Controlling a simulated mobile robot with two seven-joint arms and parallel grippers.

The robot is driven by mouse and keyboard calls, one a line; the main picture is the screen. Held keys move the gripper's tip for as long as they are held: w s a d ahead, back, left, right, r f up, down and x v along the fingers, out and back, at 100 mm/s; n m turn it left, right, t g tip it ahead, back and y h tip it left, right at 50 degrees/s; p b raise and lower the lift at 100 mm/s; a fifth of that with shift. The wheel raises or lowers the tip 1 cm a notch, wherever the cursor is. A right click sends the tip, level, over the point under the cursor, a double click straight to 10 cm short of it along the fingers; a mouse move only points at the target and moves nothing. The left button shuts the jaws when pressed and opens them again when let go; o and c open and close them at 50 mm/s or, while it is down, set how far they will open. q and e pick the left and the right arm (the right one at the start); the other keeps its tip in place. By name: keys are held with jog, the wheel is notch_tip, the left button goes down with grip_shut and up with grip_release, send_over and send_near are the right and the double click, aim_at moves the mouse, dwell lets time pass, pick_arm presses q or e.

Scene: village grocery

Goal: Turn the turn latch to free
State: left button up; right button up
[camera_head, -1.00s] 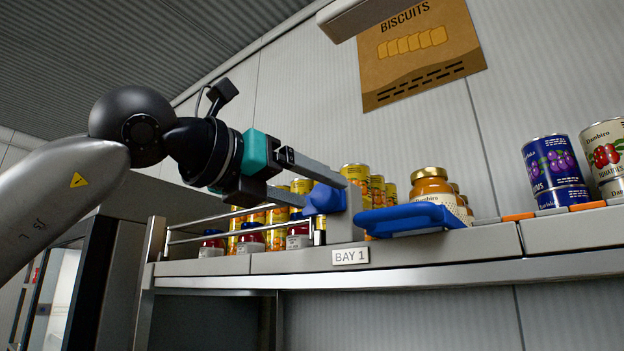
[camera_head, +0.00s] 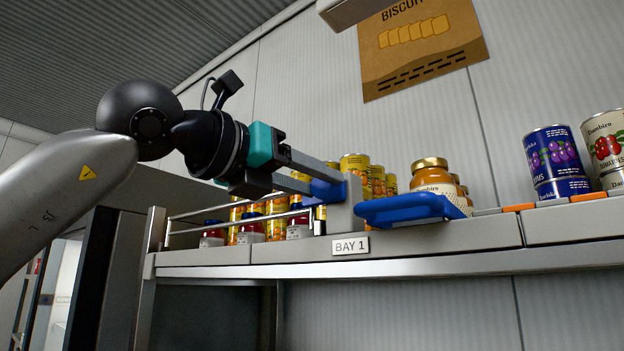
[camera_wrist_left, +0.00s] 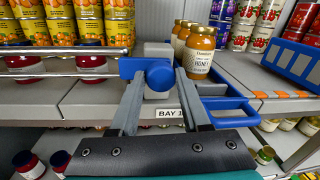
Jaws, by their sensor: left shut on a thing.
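The turn latch (camera_head: 326,191) is a blue knob with a short flat bar on a grey post (camera_head: 345,212) at the right end of a shelf-front rail. In the left wrist view the round knob (camera_wrist_left: 160,75) sits between my fingers, and its bar (camera_wrist_left: 130,67) points left. My left gripper (camera_head: 318,182) is shut on the knob, with a finger on each side; its tips also show in the left wrist view (camera_wrist_left: 160,80). The fingers partly hide the latch in the head view. My right gripper is not in view.
A blue loop handle (camera_head: 408,210) juts out just right of the post. Honey jars (camera_head: 432,177) stand behind it. A BAY 1 label (camera_head: 350,246) is on the shelf edge.

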pick_arm(q)
grip_shut()
jog(key=shift+m, duration=0.3)
jog(key=m, duration=0.2)
jog(key=shift+r+m, duration=0.15)
jog(key=shift+m, duration=0.25)
jog(key=shift+s+d+m+y+p, duration=0.1)
jog(key=shift+m+y+p, duration=0.35)
jog(key=shift+m, duration=1.8)
jog(key=shift+s+d+m+y+p, duration=0.1)
jog(key=shift+m+y+p, duration=0.35)
jog(key=shift+m, duration=1.75)
jog(key=shift+m+y+p, duration=0.2)
jog(key=shift+m+p, duration=0.5)
jog(key=shift+m, duration=1.55)
